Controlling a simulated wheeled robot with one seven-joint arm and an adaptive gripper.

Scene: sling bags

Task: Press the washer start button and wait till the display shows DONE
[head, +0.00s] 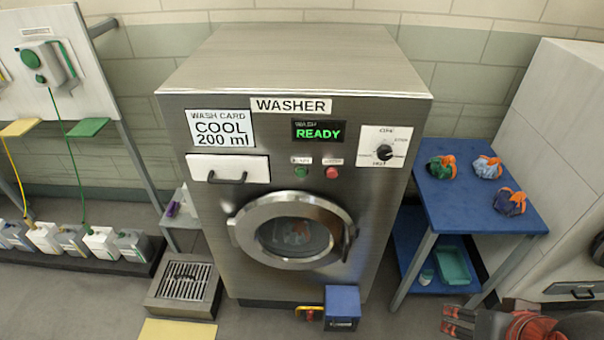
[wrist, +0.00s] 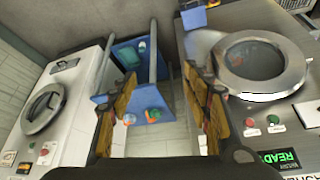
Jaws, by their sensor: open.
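The steel washer (head: 215,200) stands in the middle of the head view with its round door (head: 291,231) shut. Its display (head: 318,130) reads READY in green. Below the display are a green button (head: 300,171) on the left and a red button (head: 332,172) on the right; their small labels are unreadable. In the wrist view the washer appears upside down at right, with the green button (wrist: 273,119) and red button (wrist: 249,121). My gripper (wrist: 160,85) is open and empty, its fingers left of the buttons in that view. Part of it shows at the head view's lower right (head: 447,320).
A blue table (head: 440,205) with several bundled bags stands right of the washer. A floor grate (head: 183,288) and a blue box (head: 342,306) lie low in front. A white machine (wrist: 60,100) is at left in the wrist view.

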